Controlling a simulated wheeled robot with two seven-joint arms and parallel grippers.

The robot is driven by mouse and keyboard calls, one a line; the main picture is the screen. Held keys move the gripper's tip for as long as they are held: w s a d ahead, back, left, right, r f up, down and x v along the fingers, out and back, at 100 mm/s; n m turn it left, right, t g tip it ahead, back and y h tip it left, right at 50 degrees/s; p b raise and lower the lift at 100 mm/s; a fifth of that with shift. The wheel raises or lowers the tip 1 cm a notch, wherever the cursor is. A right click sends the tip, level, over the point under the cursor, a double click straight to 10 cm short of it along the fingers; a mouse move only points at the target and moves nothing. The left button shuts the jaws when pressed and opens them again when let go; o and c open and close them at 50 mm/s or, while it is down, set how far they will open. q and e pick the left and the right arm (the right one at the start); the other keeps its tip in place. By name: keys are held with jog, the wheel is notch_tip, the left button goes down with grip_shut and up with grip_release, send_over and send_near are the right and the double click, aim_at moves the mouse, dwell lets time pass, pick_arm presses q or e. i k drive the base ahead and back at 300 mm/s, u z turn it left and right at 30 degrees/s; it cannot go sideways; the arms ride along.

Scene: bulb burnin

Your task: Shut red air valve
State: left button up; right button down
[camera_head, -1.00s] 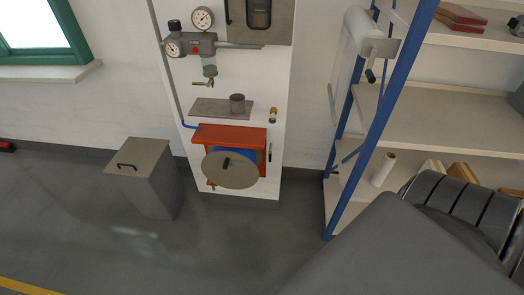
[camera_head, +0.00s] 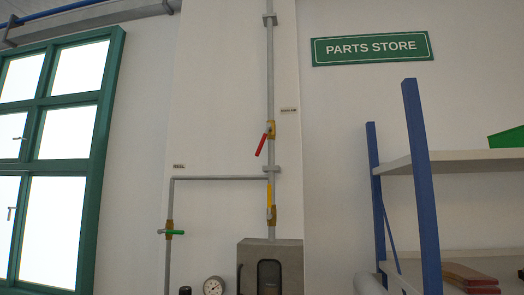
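The red air valve (camera_head: 262,144) is a red lever on a brass body on the vertical grey pipe (camera_head: 270,80), high on the wall panel. Its lever slants down and to the left, at an angle to the pipe. Below it on the same pipe is a valve with a yellow lever (camera_head: 269,196), which points along the pipe. A valve with a green lever (camera_head: 174,232) sits on the left branch pipe, its lever lying across the pipe. Neither of my grippers shows in the view.
A grey box with a dark window (camera_head: 270,262) and a round gauge (camera_head: 213,287) are under the pipes. A green-framed window (camera_head: 103,150) is at left. A blue-posted shelf rack (camera_head: 424,190) stands at right below the PARTS STORE sign (camera_head: 372,48).

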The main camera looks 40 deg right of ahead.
aim_at(269, 126)
jog(key=u, duration=1.85)
jog(key=k, duration=1.05)
jog(key=z, duration=1.5)
jog(key=i, duration=0.5)
jog(key=z, duration=0.1)
